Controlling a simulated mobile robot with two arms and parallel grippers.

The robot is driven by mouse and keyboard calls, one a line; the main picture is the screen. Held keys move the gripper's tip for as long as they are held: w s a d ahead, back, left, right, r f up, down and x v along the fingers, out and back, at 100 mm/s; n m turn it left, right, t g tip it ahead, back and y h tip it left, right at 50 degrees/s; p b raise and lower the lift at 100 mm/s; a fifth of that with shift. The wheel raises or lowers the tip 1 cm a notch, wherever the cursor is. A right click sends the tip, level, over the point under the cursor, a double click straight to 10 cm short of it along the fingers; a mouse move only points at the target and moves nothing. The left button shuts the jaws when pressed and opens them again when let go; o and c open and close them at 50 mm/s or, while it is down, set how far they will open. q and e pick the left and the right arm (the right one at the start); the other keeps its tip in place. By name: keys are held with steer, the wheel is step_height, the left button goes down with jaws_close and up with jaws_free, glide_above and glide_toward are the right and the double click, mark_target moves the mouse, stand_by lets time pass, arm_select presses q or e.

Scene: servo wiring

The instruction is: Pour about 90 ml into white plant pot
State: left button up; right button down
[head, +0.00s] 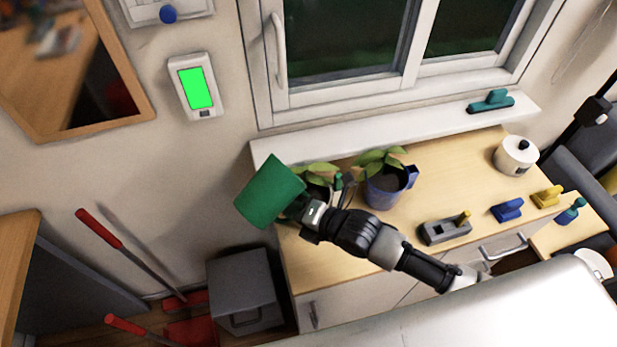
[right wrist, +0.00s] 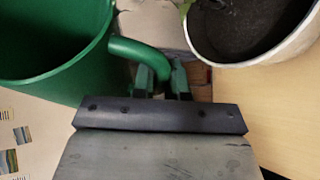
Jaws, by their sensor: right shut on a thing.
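A green can (head: 268,190) with a loop handle is held up at the left end of the wooden cabinet, and it looks tilted in the head view. My right gripper (head: 310,214) is shut on its handle (right wrist: 140,50). In the right wrist view the green can (right wrist: 50,70) is left of the fingers, and I see no liquid in it. The white plant pot (right wrist: 272,56), with dark soil, is just right of the fingers and apart from the can. In the head view a leafy plant (head: 320,170) stands behind the can and gripper, its pot mostly hidden. My left gripper is out of view.
A blue pot (head: 384,192) with a plant stands on the cabinet top (head: 450,185), just right of the can. The window sill (head: 440,125) runs behind.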

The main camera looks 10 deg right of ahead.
steer(key=shift+a+r, duration=0.1)
steer(key=shift+r, duration=0.1)
stand_by(0.4)
steer(key=shift+w+d+f+n+h+p, duration=0.15)
steer(key=shift+d+n+h+p, duration=0.2)
steer(key=shift+p, duration=0.35)
steer(key=shift+w+d+f+n, duration=0.1)
steer(key=shift+f+n, duration=0.2)
steer(key=shift+n, duration=0.15)
steer(key=shift+w+d+r+n+t+h+p, duration=0.15)
steer(key=shift+d+r+n+t+h+p, duration=0.2)
steer(key=shift+r+h+p, duration=0.55)
steer(key=shift+d+n+p, duration=0.1)
steer(key=shift+n+p, duration=0.25)
steer(key=shift+p, duration=0.5)
steer(key=shift+w, duration=0.1)
steer(key=shift+r, duration=0.1)
